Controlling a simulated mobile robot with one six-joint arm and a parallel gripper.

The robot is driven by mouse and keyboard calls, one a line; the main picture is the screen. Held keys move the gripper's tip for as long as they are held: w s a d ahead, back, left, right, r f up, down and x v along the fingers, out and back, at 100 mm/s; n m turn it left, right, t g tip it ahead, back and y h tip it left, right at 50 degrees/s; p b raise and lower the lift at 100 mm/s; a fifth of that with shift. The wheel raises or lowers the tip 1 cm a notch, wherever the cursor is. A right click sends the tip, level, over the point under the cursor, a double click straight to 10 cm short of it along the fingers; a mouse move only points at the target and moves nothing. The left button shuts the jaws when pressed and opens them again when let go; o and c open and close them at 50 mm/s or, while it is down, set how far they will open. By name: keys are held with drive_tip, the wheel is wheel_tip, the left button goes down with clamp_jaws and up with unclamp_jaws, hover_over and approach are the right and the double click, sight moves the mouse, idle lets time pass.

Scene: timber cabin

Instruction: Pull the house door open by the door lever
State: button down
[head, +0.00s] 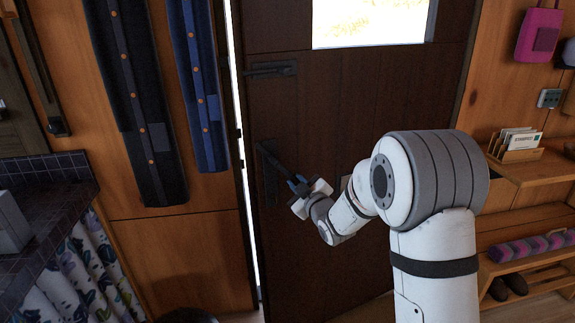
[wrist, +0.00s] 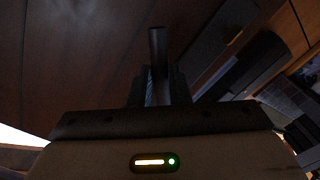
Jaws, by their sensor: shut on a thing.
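The house door (head: 340,110) is dark brown wood with a bright window at the top. A bright strip of daylight runs down its left edge, so it stands slightly ajar. The dark door lever (head: 271,156) sits on a tall plate near that edge and slants down to the right. My gripper (head: 297,184) is shut on the lever's free end. In the wrist view the lever (wrist: 157,45) sticks up as a dark bar between my fingers (wrist: 160,92). The part inside the fingers is hidden.
A second dark fitting (head: 270,69) is on the door above the lever. A shelf with letters (head: 515,145) and a shoe rack (head: 535,262) stand right of the door.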

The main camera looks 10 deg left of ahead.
drive_tip(key=shift+n+y, duration=0.3)
drive_tip(key=shift+y, duration=0.1)
drive_tip(key=shift+b+v, duration=0.6)
drive_tip(key=shift+v, duration=1.45)
drive_tip(key=shift+d, duration=0.15)
drive_tip(key=shift+n+g+y, duration=0.3)
drive_tip(key=shift+g, duration=0.2)
drive_tip(key=shift+b+v, duration=0.55)
drive_tip(key=shift+v, duration=1.55)
drive_tip(key=shift+w+d, duration=0.1)
drive_tip(key=shift+d+f, duration=0.1)
drive_tip(key=shift+d, duration=0.05)
drive_tip(key=shift+n+g+y, duration=0.4)
drive_tip(key=shift+y, duration=0.1)
drive_tip(key=shift+b+v, duration=0.3)
drive_tip(key=shift+v, duration=1.8)
drive_tip(key=shift+w, duration=0.1)
drive_tip(key=shift+d, duration=0.2)
drive_tip(key=shift+n+g+y, duration=0.3)
drive_tip(key=shift+y, duration=0.1)
drive_tip(key=shift+v, duration=2.1)
